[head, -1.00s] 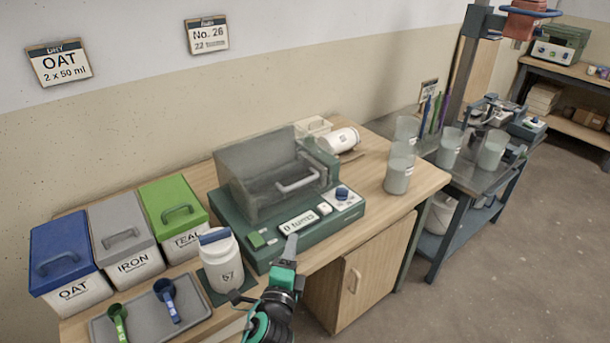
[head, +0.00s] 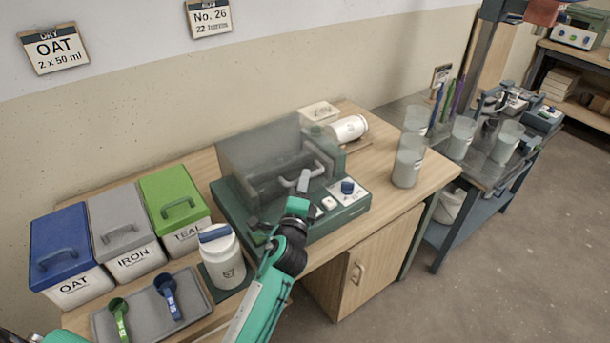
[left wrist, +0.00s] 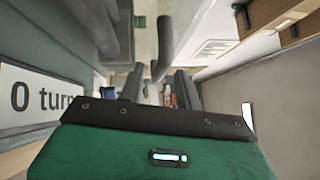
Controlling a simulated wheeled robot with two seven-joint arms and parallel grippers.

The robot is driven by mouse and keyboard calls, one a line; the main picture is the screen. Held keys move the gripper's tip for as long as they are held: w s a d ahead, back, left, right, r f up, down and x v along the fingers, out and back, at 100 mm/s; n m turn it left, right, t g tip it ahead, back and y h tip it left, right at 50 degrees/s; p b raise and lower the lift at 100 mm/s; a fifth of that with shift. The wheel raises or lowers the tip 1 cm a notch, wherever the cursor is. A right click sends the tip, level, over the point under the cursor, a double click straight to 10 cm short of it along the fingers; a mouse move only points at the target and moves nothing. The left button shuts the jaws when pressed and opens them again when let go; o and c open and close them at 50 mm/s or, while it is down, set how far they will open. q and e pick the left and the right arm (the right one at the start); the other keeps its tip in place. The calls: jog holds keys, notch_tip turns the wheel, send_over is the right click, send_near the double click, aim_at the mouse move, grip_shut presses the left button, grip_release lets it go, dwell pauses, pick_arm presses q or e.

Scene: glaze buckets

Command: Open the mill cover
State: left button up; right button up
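The mill has a green base (head: 338,217) and a see-through grey cover (head: 262,150), which is down over it. A pale bar handle (head: 323,164) is on the cover's front right. My left gripper (head: 304,178) is at the front of the cover, close to the handle. In the left wrist view the left fingers (left wrist: 160,88) stand apart with a gap between them, and a grey bar (left wrist: 165,45) shows just beyond. I cannot tell whether they touch the handle. The mill's turn display (left wrist: 38,95) is at the left there. My right gripper is out of view.
A white jar with a blue lid (head: 221,258) stands left of my left arm. Blue (head: 66,245), grey and green-lidded bins line the left, behind a tray (head: 192,318) with two scoops. Glaze beakers (head: 408,165) stand to the right. A white jar (head: 347,128) lies behind the mill.

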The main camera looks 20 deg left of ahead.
pick_arm(q)
jog(key=shift+w+a+r, duration=0.15)
jog(key=shift+w, duration=1.1)
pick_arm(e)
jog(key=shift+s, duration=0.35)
pick_arm(q)
jog(key=shift+c, duration=0.4)
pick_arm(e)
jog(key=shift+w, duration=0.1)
pick_arm(q)
grip_shut()
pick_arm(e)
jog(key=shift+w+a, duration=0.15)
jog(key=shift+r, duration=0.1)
